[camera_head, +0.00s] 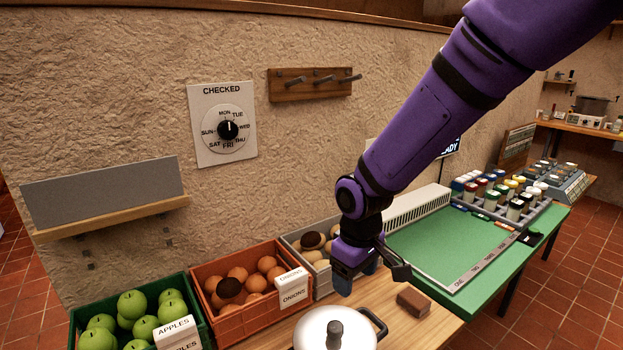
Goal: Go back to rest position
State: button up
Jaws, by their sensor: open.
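My gripper (372,277) is open and points down over the wooden counter. It is in front of the grey crate and above the counter, left of the brown block (414,302). I see nothing held between its fingers. My purple arm comes in from the upper right and hides part of the wall and part of a sign reading "...ADY".
A lidded pot (312,330) stands at the front, close to my gripper. Crates of apples (190,305), onions (228,330) and pale produce (292,238) line the wall. A green table (420,240) with a jar rack is at right. A dial (203,150) and peg rack (290,92) hang above.

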jog(key=s+d+r+m+t, duration=0.25)
jog(key=s+d+r, duration=0.25)
jog(key=d+r, duration=0.4)
jog(key=s+d+r+m+t, duration=0.1)
jog(key=s+d+r+m, duration=0.3)
jog(key=s+d+r, duration=0.35)
jog(key=s+d+r+m+t, duration=0.1)
jog(key=s+d+r+m, duration=0.1)
jog(key=s+d+r, duration=0.2)
jog(key=shift+s+d+r, duration=0.2)
jog(key=shift+s+d, duration=0.25)
jog(key=shift+s, duration=0.65)
